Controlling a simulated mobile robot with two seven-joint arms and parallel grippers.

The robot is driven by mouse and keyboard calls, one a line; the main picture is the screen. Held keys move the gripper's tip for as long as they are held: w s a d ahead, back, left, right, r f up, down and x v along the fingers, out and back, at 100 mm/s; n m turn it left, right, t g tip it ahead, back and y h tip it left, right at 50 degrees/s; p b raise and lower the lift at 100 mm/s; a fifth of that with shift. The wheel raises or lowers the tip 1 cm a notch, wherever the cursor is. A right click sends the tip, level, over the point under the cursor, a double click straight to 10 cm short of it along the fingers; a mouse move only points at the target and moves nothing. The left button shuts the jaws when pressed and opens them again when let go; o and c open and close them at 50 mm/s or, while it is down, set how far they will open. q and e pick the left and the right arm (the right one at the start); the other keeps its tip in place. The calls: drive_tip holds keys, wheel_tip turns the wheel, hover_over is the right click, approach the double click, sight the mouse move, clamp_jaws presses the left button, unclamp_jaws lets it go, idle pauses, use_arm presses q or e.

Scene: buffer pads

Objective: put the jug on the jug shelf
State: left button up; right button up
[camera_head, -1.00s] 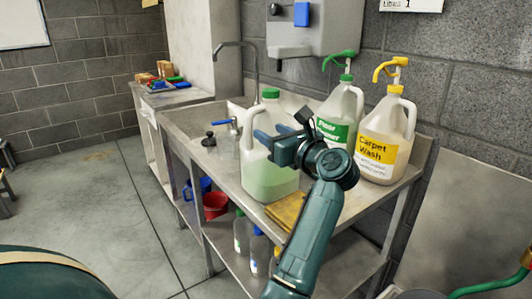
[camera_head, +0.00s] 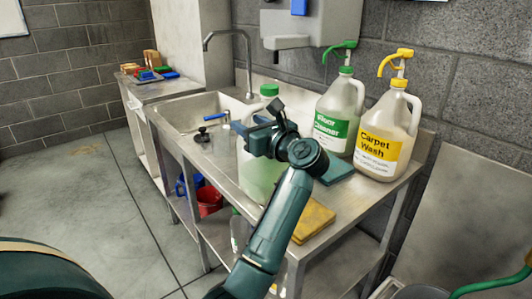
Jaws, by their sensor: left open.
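A translucent jug (camera_head: 262,180) with green liquid and a green cap stands upright on the steel counter, left of two pump-topped jugs. My left gripper (camera_head: 243,125) is open at the upper part of this jug, in front of it from my view. The gripper and forearm cover much of the jug's middle and right side, including its handle area. I cannot tell whether the fingers touch it. Under the counter is a lower shelf (camera_head: 345,268); I cannot tell whether it is the jug shelf. My right gripper is not in view.
A green-labelled pump jug (camera_head: 333,128) and a yellow-labelled Carpet Wash jug (camera_head: 378,150) stand to the right. A yellow cloth (camera_head: 318,222) and a teal cloth (camera_head: 338,172) lie on the counter. The sink (camera_head: 190,108) is to the left. A red bucket (camera_head: 209,201) is below.

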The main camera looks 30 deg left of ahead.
use_arm(q)
drive_tip(key=shift+s+d, duration=0.1)
drive_tip(key=shift+d, duration=0.05)
drive_tip(key=shift+c, duration=0.3)
clamp_jaws()
idle(0.8)
drive_tip(key=shift+r, duration=0.4)
drive_tip(key=shift+f, duration=0.1)
